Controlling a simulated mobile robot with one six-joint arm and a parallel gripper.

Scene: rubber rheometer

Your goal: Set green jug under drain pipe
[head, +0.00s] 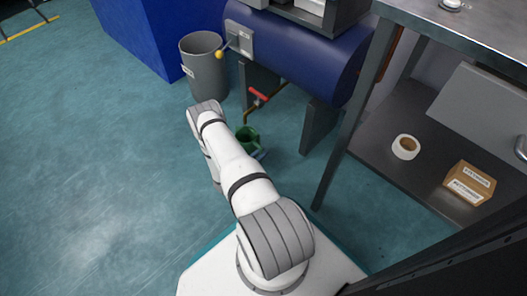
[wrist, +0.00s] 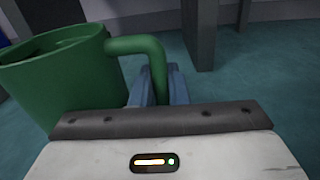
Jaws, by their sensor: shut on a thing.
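The green jug (head: 247,136) shows partly beyond my white arm in the head view. In the wrist view the jug (wrist: 55,85) stands out large at left, its curved handle running right into my gripper (wrist: 158,85). My gripper is shut on the handle; in the head view it is mostly hidden behind my arm. The drain pipe (head: 259,105), brown with a red valve handle, comes down from the blue tank. Its lower end appears just above the jug in the head view. I cannot tell whether it lines up with the opening. The pipe is not seen in the wrist view.
The blue tank (head: 300,48) stands on dark legs (head: 318,125) beside the pipe. A grey bin (head: 204,68) is at its left. A metal table with a lower shelf (head: 400,170) holding a tape roll (head: 405,147) and a box (head: 469,184) stands at right. Floor at left is clear.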

